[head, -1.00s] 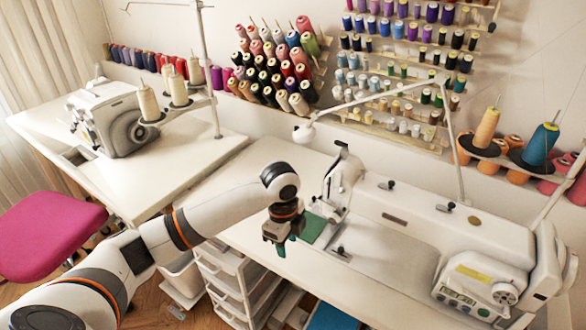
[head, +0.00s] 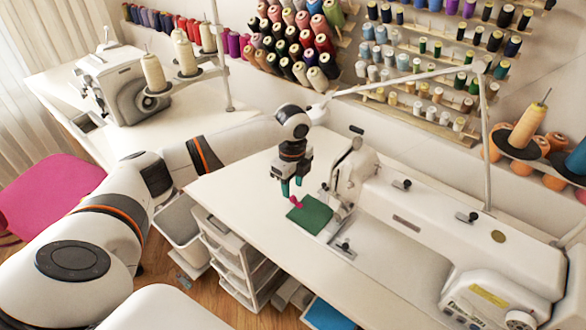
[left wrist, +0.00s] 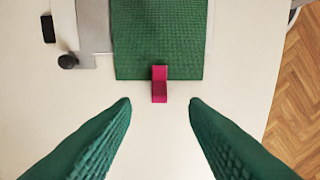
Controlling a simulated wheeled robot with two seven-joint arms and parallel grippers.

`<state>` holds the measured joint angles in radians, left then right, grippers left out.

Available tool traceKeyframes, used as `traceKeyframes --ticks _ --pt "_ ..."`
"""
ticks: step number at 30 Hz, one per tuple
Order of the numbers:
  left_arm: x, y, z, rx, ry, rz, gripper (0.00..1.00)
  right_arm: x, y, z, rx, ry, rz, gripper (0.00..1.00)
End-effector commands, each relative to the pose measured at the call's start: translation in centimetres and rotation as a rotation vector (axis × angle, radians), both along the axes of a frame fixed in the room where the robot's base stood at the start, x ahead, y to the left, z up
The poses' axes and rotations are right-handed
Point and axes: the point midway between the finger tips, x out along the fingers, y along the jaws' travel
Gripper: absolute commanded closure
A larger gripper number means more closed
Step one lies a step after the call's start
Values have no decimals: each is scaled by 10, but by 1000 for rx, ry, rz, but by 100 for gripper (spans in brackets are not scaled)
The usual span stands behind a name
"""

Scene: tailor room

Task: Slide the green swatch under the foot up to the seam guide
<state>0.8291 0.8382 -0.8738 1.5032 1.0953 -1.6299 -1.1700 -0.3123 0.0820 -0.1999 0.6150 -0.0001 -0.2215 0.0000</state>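The green swatch (head: 310,214) lies flat on the white sewing table at the left side of the sewing machine's needle end (head: 343,190). A pink tab (head: 296,202) sits at its near edge. In the left wrist view the swatch (left wrist: 158,40) runs up out of the picture, with the pink tab (left wrist: 160,84) at its lower edge. My left gripper (head: 291,188) is above the table beside the tab; its green fingers (left wrist: 160,104) are spread apart with nothing between them. I cannot make out the foot or seam guide clearly. My right gripper is not in view.
A grey metal plate (left wrist: 95,25) with a dark block (left wrist: 48,29) and a round black knob (left wrist: 68,61) lies beside the swatch. The machine's long white body (head: 430,230) fills the right. Bare tabletop (head: 235,190) lies to the left.

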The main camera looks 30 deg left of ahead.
Motion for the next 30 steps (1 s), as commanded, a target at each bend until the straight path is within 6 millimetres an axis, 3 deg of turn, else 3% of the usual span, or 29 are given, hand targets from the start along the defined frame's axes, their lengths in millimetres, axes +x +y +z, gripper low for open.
traceKeyframes --ticks 3,9,20,27,30 --pt "0 0 -21 -1 2 1 60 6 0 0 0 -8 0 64" --pt "0 0 -40 0 -1 1 60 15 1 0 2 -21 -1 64" --pt "0 0 -45 0 -2 1 60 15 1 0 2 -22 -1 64" --pt "0 0 -45 0 -2 1 98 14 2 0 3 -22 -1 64" --pt "0 0 -45 0 -2 1 100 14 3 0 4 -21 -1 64"
